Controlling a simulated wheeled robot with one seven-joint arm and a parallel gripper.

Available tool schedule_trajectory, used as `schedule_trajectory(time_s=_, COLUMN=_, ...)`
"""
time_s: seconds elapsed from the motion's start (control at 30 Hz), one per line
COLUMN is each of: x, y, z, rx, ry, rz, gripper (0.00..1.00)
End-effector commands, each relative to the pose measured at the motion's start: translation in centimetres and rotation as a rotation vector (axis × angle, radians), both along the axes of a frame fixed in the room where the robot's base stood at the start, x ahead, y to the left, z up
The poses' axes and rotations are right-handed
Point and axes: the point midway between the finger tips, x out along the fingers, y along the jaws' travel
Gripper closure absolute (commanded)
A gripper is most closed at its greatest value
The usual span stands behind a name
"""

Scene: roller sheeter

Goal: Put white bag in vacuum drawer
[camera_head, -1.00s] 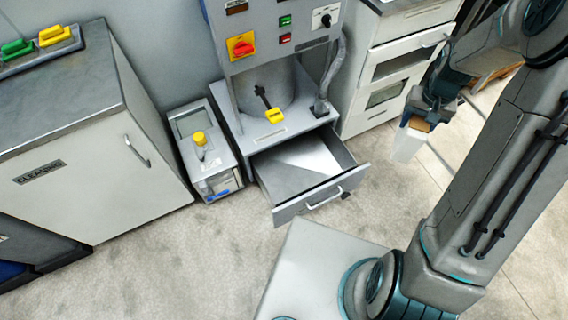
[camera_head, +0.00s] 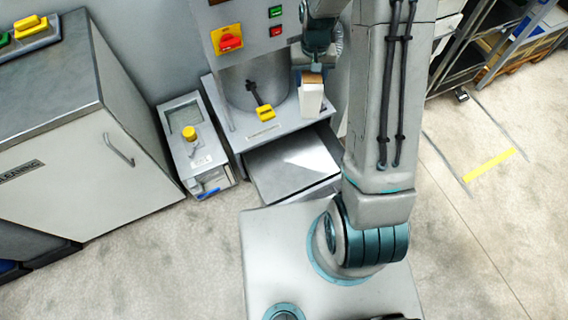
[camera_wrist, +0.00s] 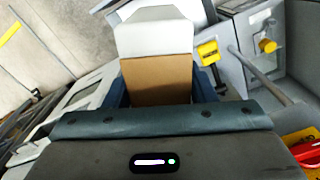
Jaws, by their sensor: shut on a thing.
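The white bag (camera_head: 311,99) hangs below my gripper (camera_head: 312,77) in the head view, in front of the machine's right side and near the open drawer. In the wrist view my gripper (camera_wrist: 158,90) is shut on the bag (camera_wrist: 155,38), which shows a brown face between the fingers and a white part beyond. The vacuum drawer (camera_head: 285,172) is pulled out at the machine's bottom and its visible inside looks empty. My arm hides the drawer's right part and handle.
The grey machine has a red-yellow switch (camera_head: 227,39) and a yellow-handled lever (camera_head: 265,113). A small device with a yellow knob (camera_head: 189,133) stands left of it. A white cabinet (camera_head: 90,160) is farther left. Open floor lies to the right.

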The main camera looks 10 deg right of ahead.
Motion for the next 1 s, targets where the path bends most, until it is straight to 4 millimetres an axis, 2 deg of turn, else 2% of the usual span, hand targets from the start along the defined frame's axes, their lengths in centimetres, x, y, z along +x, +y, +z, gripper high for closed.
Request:
schedule_trajectory(time_s=0.03, x=0.3, y=0.3, z=-3.2, rx=-0.001, ry=0.002, rz=-0.014, gripper=0.74)
schedule_trajectory(time_s=0.1, x=0.7, y=0.7, z=-5.6, rx=-0.002, ry=0.001, rz=-0.039, gripper=0.74)
schedule_trajectory(time_s=1.0, x=4.6, y=0.8, z=-36.4, rx=-0.009, ry=0.001, rz=-0.480, gripper=0.74)
